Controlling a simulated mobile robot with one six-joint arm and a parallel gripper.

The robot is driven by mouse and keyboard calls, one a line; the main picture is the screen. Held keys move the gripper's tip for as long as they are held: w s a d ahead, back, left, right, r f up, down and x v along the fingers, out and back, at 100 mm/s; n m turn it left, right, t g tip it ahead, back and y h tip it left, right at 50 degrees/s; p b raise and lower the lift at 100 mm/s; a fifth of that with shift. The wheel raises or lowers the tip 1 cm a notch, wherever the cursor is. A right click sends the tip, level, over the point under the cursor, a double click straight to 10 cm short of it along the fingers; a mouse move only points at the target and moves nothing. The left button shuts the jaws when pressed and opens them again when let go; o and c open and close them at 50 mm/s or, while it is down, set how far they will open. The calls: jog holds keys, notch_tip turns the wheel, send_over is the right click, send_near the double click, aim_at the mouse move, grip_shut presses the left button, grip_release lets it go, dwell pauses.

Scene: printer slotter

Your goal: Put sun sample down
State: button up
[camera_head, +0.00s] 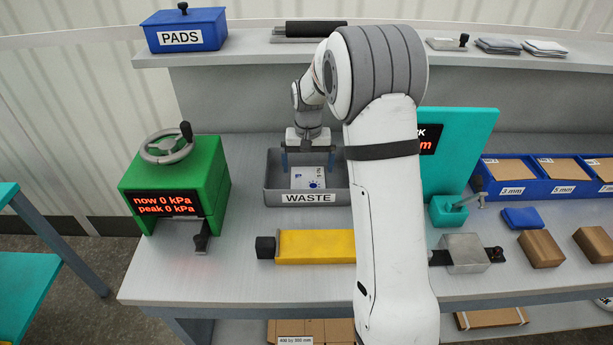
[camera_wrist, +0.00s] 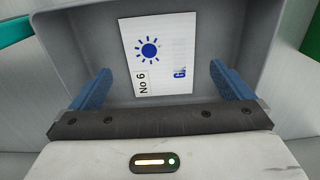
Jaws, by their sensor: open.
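The sun sample (camera_head: 306,178) is a white card with a blue sun print. It lies in the grey waste tray (camera_head: 272,183), which has a "WASTE" label on its front. In the wrist view the card (camera_wrist: 158,56) shows the sun, a "No 6" tag and blue letters, and it looks flat on the tray floor. My gripper (camera_head: 308,165) is over the tray with its blue fingers spread wide. In the wrist view my gripper (camera_wrist: 162,82) is open, with one finger on each side of the card and a gap to both of its edges.
A green press (camera_head: 172,180) with a handwheel stands left of the tray. A yellow block (camera_head: 315,247) lies in front. A teal gauge panel (camera_head: 465,150) and blue bins (camera_head: 545,188) are at right. A blue "PADS" box (camera_head: 185,30) sits on the shelf above.

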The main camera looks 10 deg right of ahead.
notch_tip(320, 180, up, 6)
jog(key=r, duration=0.1)
jog(key=s+r+n+t, duration=0.1)
jog(key=s+r, duration=0.2)
jog(key=s, duration=0.5)
jog(key=s+r, duration=0.3)
jog(key=s, duration=0.4)
jog(key=s+f+n+t, duration=0.1)
jog(key=s, duration=1.4)
jog(key=shift+s+f+t, duration=0.25)
jog(key=shift+s+t, duration=0.15)
jog(key=shift+a, duration=0.1)
